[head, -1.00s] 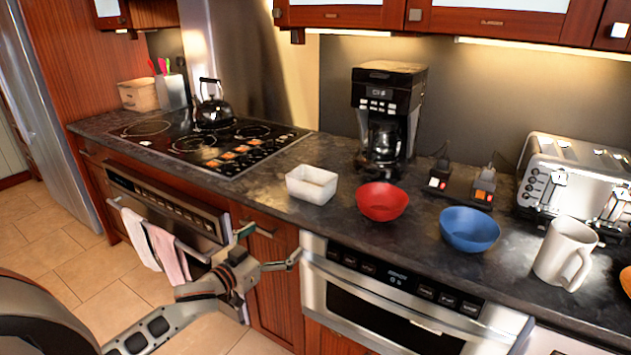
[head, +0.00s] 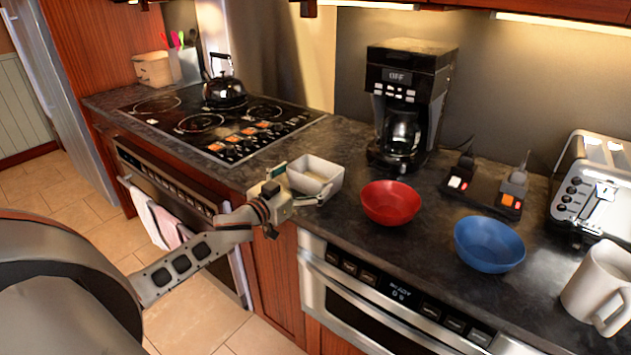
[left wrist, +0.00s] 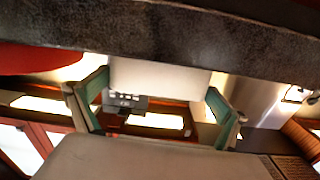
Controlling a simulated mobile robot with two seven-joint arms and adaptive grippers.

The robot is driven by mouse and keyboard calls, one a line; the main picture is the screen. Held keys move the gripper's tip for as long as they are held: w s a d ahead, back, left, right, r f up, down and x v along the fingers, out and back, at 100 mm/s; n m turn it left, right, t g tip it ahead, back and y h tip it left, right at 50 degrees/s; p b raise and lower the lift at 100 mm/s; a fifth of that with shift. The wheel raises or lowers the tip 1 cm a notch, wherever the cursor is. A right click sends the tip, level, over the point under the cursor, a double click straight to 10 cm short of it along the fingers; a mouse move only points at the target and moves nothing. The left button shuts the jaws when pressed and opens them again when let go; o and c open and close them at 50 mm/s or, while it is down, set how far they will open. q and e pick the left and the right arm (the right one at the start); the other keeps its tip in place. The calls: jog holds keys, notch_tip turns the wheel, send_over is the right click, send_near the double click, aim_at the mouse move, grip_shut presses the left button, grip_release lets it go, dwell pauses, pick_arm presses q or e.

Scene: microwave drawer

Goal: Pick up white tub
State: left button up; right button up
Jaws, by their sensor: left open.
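The white tub (head: 322,172), a small rectangular open-topped container, stands upright on the dark counter near its front edge, left of the red bowl. My left gripper (head: 301,184) is open at the near left side of the tub. In the left wrist view, the pale tub wall (left wrist: 160,76) fills the gap between the two spread fingers of my left gripper (left wrist: 156,100). I cannot tell whether either finger touches it. My right gripper is not in view.
The red bowl (head: 391,203) stands close to the tub's right, with the blue bowl (head: 489,244) and white mug (head: 599,285) farther right. The coffee maker (head: 408,105) stands behind. The cooktop (head: 215,122) with a kettle (head: 224,91) is to the left.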

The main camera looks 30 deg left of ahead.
aim_at(325, 164)
pick_arm(q)
jog(key=w, duration=0.4)
jog(key=shift+w+d, duration=0.1)
jog(key=shift+d, duration=0.1)
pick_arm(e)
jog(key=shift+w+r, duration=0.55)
pick_arm(q)
jog(key=c, duration=0.8)
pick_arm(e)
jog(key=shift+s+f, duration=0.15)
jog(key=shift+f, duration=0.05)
pick_arm(q)
jog(key=shift+r, duration=0.1)
